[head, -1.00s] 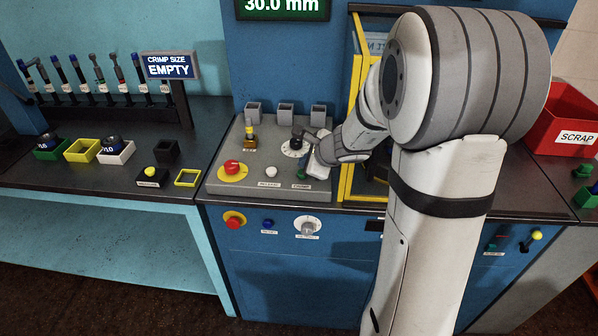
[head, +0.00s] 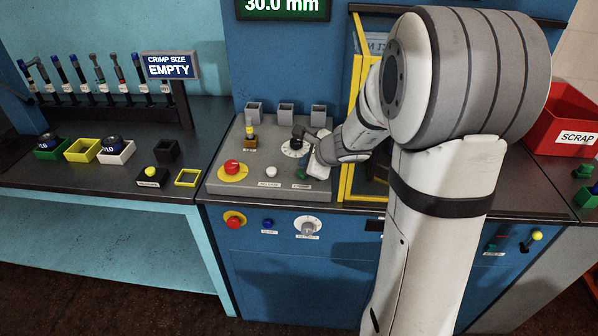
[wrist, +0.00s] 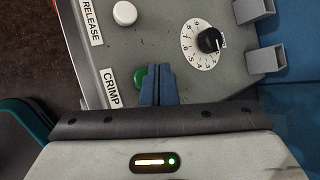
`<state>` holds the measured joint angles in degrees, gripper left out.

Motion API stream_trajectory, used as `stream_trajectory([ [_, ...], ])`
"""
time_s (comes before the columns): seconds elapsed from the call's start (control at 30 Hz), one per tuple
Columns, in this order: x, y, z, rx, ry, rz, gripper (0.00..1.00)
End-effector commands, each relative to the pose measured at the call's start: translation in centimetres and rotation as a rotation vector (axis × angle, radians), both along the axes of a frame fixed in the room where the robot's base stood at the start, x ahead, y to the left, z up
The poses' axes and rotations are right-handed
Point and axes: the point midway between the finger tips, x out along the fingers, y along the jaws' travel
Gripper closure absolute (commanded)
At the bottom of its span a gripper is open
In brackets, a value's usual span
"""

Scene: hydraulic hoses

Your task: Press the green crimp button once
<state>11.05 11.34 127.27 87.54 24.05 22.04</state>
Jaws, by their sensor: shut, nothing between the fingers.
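The green crimp button (wrist: 139,77) shows in the wrist view on the grey control panel, next to the CRIMP label (wrist: 111,88). My gripper (wrist: 159,72) is shut, its blue fingers empty. In the wrist view the fingertips overlap the button's right part and hide some of it. I cannot tell whether they touch it.
A white release button (wrist: 125,13) and a numbered dial (wrist: 205,42) share the panel. A red button on a yellow base (head: 232,168) sits at its left. A yellow frame (head: 352,120) stands close to the right. The display reads 30.0 mm.

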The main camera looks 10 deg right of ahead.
Motion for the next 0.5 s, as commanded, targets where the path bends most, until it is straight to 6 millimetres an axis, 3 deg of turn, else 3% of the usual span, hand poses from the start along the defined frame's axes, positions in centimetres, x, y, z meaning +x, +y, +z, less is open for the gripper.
stream_trajectory([
  [0.5, -0.28, -0.02, -0.85, -0.001, 0.0, 0.001, 1.0],
])
